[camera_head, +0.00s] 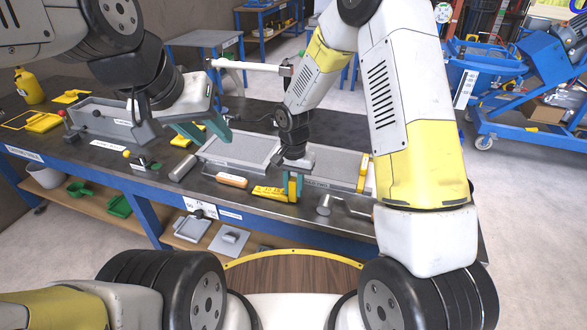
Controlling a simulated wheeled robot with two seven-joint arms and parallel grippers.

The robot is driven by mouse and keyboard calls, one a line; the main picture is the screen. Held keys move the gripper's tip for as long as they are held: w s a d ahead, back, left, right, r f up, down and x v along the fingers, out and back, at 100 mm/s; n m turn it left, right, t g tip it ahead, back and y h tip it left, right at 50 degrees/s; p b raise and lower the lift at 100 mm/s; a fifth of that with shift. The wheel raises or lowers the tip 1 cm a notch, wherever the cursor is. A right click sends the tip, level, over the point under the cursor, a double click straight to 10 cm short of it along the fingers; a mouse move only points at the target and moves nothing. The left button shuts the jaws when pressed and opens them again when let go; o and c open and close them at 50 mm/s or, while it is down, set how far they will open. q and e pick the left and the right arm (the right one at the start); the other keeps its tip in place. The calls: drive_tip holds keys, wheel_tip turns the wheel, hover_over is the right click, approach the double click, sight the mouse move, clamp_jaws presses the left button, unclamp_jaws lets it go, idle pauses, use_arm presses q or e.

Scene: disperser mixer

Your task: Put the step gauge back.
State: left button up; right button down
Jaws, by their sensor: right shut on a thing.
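The yellow step gauge (270,193), a stepped block with dark markings, is low at the front edge of the dark bench, in front of the grey trays. My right gripper (294,187) points down at its right end and is shut on it. The fingers hide part of that end. I cannot tell whether the gauge touches the bench. My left gripper (203,131) hangs over the left part of the bench, with its teal fingers apart and nothing between them.
Two shallow grey trays (240,165) lie mid-bench. A wooden-handled tool (232,181), a grey cylinder (182,168) and a metal scoop-like tool (324,205) lie near the front edge. A grey bin (90,115), yellow pieces (42,122) and a yellow bottle (28,86) are at left.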

drive_tip(key=shift+f, duration=0.35)
drive_tip(key=c, duration=1.1)
unclamp_jaws()
